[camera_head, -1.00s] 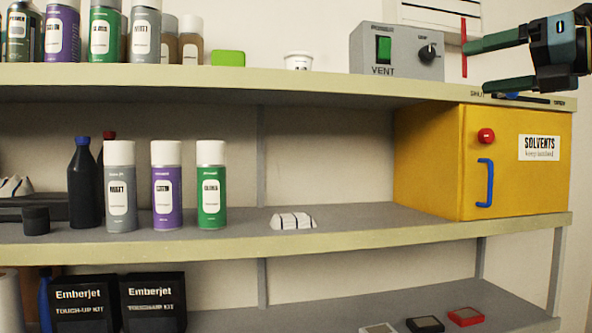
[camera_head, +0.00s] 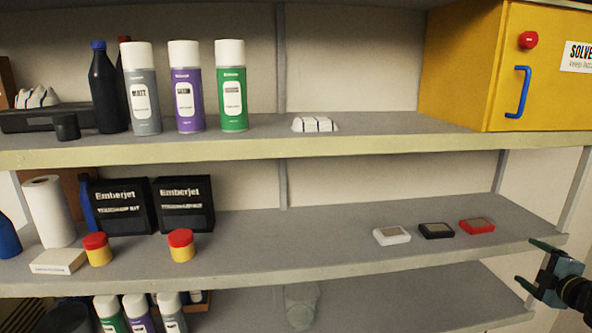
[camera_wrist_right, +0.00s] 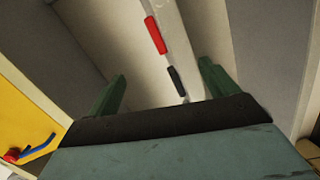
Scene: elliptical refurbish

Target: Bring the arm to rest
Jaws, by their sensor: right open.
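My right gripper (camera_head: 532,264) shows at the lower right of the head view, beside the right end of the shelf that bears three small flat boxes. In the right wrist view its two green fingers (camera_wrist_right: 160,92) stand wide apart with nothing between them. A red piece (camera_wrist_right: 156,35) and a black piece (camera_wrist_right: 176,81) show beyond the fingers. My left gripper is in neither view.
The shelf unit (camera_head: 300,145) fills the head view. Its middle shelf holds white (camera_head: 391,236), black (camera_head: 436,230) and red (camera_head: 476,226) flat boxes near the right end. A yellow solvents cabinet (camera_head: 465,60) stands above. Spray cans (camera_head: 186,85) stand at the upper left.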

